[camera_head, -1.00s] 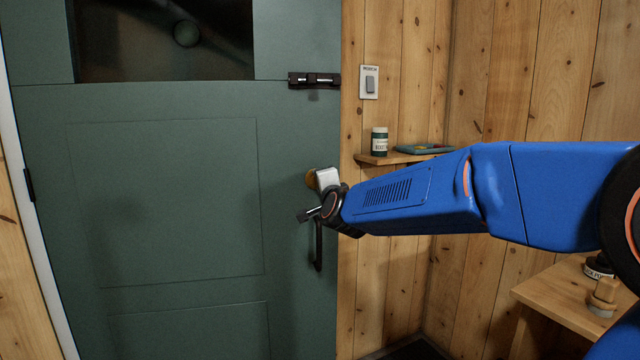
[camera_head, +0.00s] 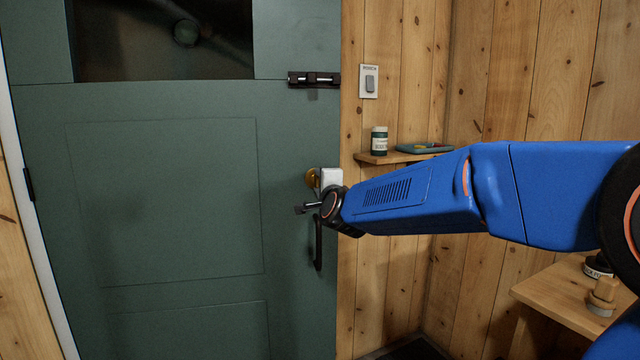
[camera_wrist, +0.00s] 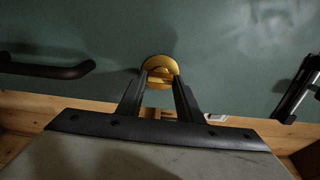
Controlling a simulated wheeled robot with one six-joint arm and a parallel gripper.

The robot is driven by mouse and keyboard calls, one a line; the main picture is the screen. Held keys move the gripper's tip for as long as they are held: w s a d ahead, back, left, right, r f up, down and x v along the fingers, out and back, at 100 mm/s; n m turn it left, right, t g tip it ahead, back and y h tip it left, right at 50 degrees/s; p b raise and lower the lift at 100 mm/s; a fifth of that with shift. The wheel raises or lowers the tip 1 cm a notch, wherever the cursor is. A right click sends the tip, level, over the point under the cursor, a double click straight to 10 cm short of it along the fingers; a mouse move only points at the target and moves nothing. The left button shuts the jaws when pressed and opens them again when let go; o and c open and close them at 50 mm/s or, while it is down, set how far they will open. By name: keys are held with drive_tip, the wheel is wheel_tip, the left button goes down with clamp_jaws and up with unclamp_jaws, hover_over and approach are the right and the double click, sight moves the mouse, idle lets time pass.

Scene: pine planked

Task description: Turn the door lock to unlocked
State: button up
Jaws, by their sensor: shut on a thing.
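The brass door lock (camera_head: 312,178) is a round gold piece on the right side of the green door (camera_head: 180,200), above the dark pull handle (camera_head: 319,243). In the wrist view the lock (camera_wrist: 160,66) sits between the two dark fingers of my gripper (camera_wrist: 160,84), which is shut on its turn piece. In the head view my gripper (camera_head: 318,183) reaches the lock from the right, and my wrist hides part of it. How far the turn piece is rotated is hard to tell.
A dark slide bolt (camera_head: 314,80) is higher on the door edge. A white switch plate (camera_head: 369,82) is on the pine wall. A small shelf (camera_head: 405,157) holds a jar (camera_head: 379,141) and a tray. A low wooden table (camera_head: 575,300) stands at the right.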

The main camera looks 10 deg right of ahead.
drive_tip(key=o, duration=1.1)
drive_tip(key=s, duration=0.5)
drive_tip(key=s+d, duration=0.1)
drive_tip(key=s, duration=1.1)
drive_tip(key=shift+s+d, duration=0.15)
drive_tip(key=shift+s, duration=0.05)
drive_tip(key=shift+f, duration=0.1)
drive_tip(key=s+d+f+n+g, duration=0.4)
drive_tip(key=s+f, duration=0.4)
drive_tip(key=s, duration=0.2)
drive_tip(key=s+d+f+n+g, duration=0.4)
drive_tip(key=s+f+n, duration=0.3)
drive_tip(key=s+f, duration=0.2)
drive_tip(key=s+d+f+n+g+h, duration=0.1)
drive_tip(key=s+d+f+n+g, duration=0.4)
drive_tip(key=s+f, duration=0.3)
drive_tip(key=shift+s+d+f+n, duration=0.1)
drive_tip(key=shift+s+d+n, duration=0.15)
drive_tip(key=shift+s, duration=0.3)
drive_tip(key=shift+s+d+f+n, duration=0.1)
drive_tip(key=shift+s+d+n, duration=0.15)
drive_tip(key=shift+s, duration=0.35)
drive_tip(key=shift+s+d+f+n, duration=0.1)
drive_tip(key=shift+s+d+n, duration=0.15)
drive_tip(key=shift+s, duration=0.3)
